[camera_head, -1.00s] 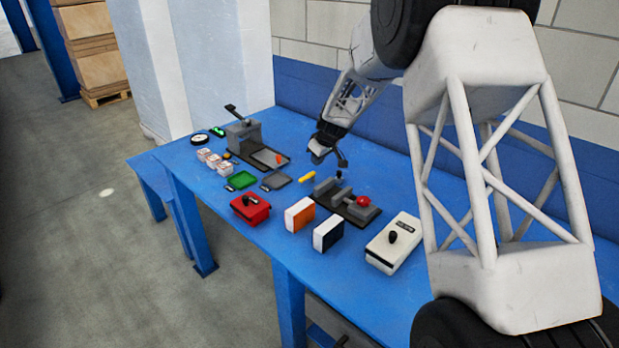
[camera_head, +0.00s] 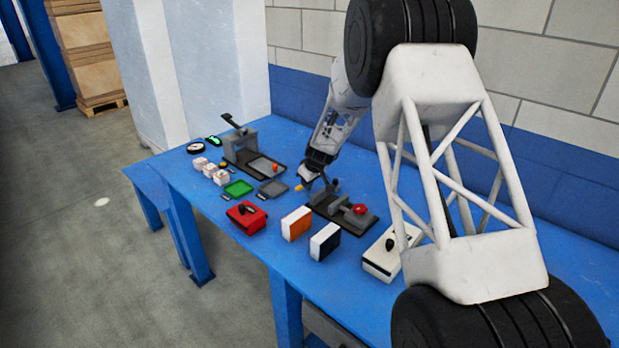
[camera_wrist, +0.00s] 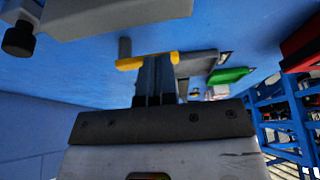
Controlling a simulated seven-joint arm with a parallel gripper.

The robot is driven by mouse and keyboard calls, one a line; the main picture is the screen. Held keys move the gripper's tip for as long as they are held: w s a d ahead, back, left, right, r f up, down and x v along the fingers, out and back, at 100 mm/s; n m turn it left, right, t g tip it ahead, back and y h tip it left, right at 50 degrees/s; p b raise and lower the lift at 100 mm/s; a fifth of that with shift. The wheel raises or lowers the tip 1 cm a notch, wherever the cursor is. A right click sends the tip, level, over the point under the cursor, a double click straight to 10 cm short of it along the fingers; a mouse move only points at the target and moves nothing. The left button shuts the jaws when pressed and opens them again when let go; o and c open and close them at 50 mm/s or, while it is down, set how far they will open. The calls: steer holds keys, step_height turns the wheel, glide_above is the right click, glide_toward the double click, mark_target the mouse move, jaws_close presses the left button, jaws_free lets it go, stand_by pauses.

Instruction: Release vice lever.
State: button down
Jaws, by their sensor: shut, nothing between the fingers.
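The vice (camera_head: 367,218) has a dark base, grey blocks and a red knob (camera_head: 358,209), and stands in the middle of the blue bench. A yellow bar (camera_head: 299,188), apparently the vice lever, shows at its far left end. My gripper (camera_head: 318,184) is low over that end of the vice. In the wrist view, my shut fingers (camera_wrist: 155,80) reach to the yellow bar (camera_wrist: 130,64), with nothing held between them. I cannot tell whether they touch it. Part of the vice is hidden behind my gripper.
A white box with a black knob (camera_head: 382,262) stands right of the vice. Orange (camera_head: 296,224) and black-faced (camera_head: 325,242) white boxes and a red box (camera_head: 246,217) stand in front. A green tray (camera_head: 238,188) and a grey press (camera_head: 240,142) are to the left.

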steer(key=shift+x, duration=0.8)
